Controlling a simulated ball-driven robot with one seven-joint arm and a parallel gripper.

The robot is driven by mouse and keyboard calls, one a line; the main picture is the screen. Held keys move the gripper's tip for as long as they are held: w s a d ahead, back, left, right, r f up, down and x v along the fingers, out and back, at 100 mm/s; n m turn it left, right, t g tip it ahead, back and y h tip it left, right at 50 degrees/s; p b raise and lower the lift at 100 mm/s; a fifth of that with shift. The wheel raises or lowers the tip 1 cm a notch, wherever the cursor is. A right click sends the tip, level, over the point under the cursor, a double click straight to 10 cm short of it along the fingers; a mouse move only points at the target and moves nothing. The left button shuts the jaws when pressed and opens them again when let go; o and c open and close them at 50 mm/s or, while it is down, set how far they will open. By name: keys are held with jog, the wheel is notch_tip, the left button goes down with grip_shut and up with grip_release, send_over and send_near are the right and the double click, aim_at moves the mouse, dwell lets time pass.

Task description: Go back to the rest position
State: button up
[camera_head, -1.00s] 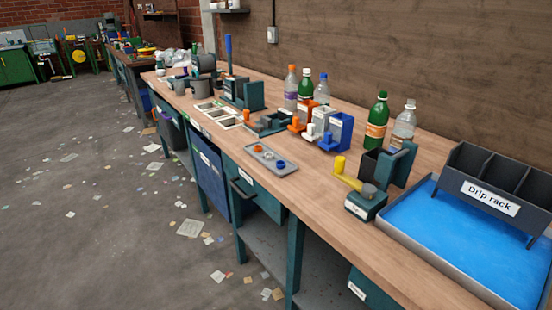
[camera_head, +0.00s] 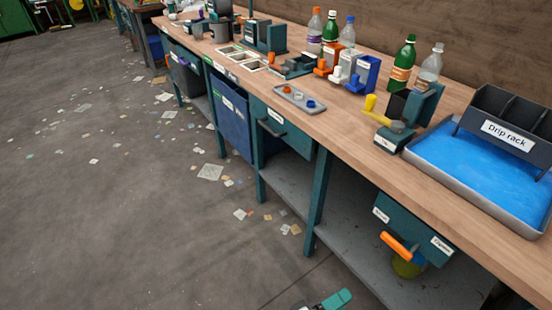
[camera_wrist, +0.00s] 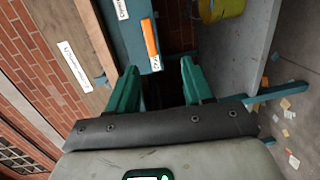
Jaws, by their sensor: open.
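My gripper (camera_wrist: 158,78) shows in the wrist view with its two green fingers apart and nothing between them. Beyond the fingers is the teal underside unit of the bench with an orange handle (camera_wrist: 151,38); the gripper is apart from it. In the head view only a teal and grey piece of my gripper (camera_head: 335,299) shows at the bottom edge, low in front of the bench. The rest of my arm is out of view there.
The workbench (camera_head: 345,133) runs along the wall, with bottles, holders and a blue drip tray (camera_head: 470,160) on top. Below are a lower shelf (camera_head: 350,255), a teal unit with the orange handle (camera_head: 399,247) and a yellow bucket (camera_head: 408,267). The floor at left is open, with scattered paper.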

jog(key=s+d+m+g+y+p, duration=0.55)
jog(key=s+d+g+y, duration=0.2)
jog(key=s+d, duration=0.45)
jog(key=s+d+r+m+y+p, duration=0.1)
jog(key=s+r+y+p, duration=0.3)
jog(key=r, duration=0.5)
jog(key=s+d+y, duration=0.1)
jog(key=y, duration=0.1)
jog(key=shift+s+y, duration=0.35)
jog(key=shift+s, duration=0.05)
